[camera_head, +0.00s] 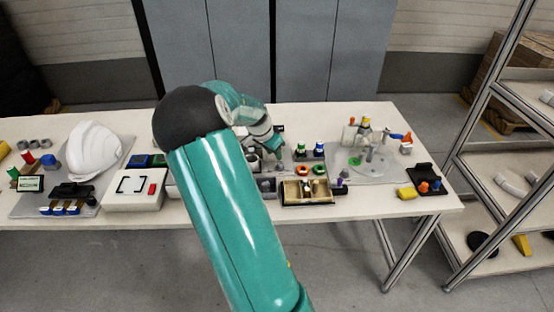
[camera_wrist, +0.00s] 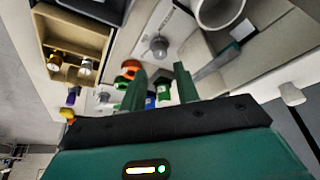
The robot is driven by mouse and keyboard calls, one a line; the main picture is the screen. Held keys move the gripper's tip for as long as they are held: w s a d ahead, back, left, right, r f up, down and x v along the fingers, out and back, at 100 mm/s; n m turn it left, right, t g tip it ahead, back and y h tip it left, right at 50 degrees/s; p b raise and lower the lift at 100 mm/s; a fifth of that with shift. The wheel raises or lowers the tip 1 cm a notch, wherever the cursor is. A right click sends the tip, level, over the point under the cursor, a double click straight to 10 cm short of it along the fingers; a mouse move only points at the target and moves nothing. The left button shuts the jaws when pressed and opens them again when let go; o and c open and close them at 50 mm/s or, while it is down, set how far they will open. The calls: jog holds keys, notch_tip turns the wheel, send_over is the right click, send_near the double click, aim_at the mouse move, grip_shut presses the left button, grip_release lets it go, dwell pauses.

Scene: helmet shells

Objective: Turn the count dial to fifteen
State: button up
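My gripper (camera_wrist: 160,70) is open in the wrist view, with its two green fingers apart and nothing held between them. Just beyond the fingertips is a grey round knob (camera_wrist: 158,46) on a pale panel, probably the count dial. Its markings are too small to read, so I cannot tell its setting. The fingers look apart from the knob. In the head view my gripper (camera_head: 274,146) is over the middle of the table, behind the wooden tray, and the arm hides much of the area around it. I cannot make out the dial there.
A wooden divided tray (camera_head: 283,198) stands at the table's front, with orange and green rings (camera_head: 303,170) behind it. In the wrist view a white cup (camera_wrist: 218,12) is close by on the right. A white helmet shell (camera_head: 93,150) is at the left.

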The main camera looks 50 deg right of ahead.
jog(key=v, duration=0.6)
jog(key=shift+r, duration=0.2)
jog(key=shift+a, duration=0.1)
jog(key=s+a+r+n+t+y, duration=0.15)
jog(key=a+r+n, duration=0.35)
jog(key=a, duration=0.8)
jog(key=a+r+n+t+y, duration=0.25)
jog(key=a+r+n, duration=0.2)
jog(key=a, duration=0.75)
jog(key=s+a+r+n+t, duration=0.2)
jog(key=s+a+r+n, duration=0.2)
jog(key=s+a+n, duration=0.5)
jog(key=s+a, duration=0.4)
jog(key=a, duration=0.4)
jog(key=shift+s+a+r, duration=0.15)
jog(key=shift+s+a, duration=0.1)
jog(key=shift+a, duration=0.15)
